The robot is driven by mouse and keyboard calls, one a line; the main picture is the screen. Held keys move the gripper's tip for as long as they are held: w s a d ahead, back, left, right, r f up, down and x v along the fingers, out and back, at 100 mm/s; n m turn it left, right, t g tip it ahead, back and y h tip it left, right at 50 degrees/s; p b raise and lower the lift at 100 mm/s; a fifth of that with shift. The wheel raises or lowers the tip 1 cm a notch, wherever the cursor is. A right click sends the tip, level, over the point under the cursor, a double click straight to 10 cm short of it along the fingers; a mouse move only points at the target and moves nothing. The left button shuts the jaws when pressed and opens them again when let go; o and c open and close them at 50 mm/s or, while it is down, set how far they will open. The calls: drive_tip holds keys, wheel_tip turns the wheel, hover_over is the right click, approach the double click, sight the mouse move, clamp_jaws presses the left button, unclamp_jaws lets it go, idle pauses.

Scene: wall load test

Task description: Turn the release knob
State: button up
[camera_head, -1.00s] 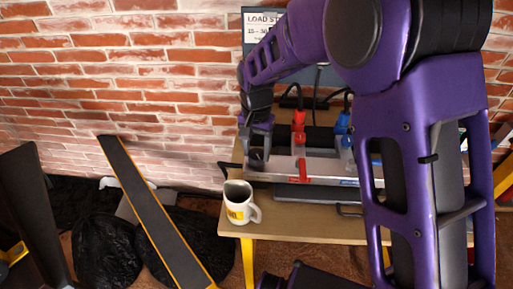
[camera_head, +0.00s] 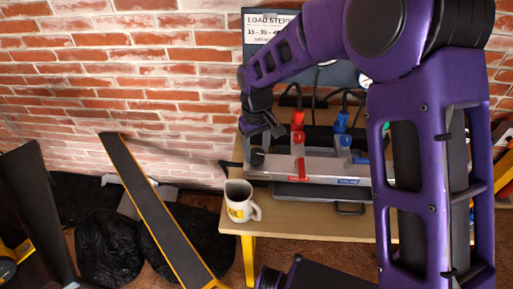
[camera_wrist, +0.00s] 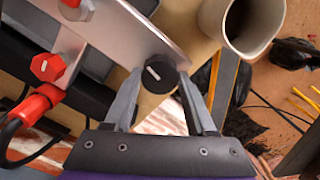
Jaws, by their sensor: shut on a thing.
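The release knob (camera_wrist: 158,74) is a round black knob with a white mark, at the end of a grey metal bar (camera_wrist: 130,35). In the wrist view it sits between the two fingertips of my gripper (camera_wrist: 160,80), which close on its sides. The white mark lies slightly tilted from level. In the head view the knob (camera_head: 257,157) shows at the bar's left end, with my gripper (camera_head: 262,137) just above and around it. The exact finger contact is too small to tell there.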

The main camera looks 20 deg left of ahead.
sight(257, 153)
drive_tip(key=shift+r+n, duration=0.1)
drive_tip(key=shift+n, duration=0.9)
drive_tip(key=o, duration=1.4)
drive_tip(key=shift+c, duration=0.2)
wheel_tip(257, 153, up, 17)
drive_tip(key=p, duration=0.2)
drive_tip(key=shift+r, duration=0.2)
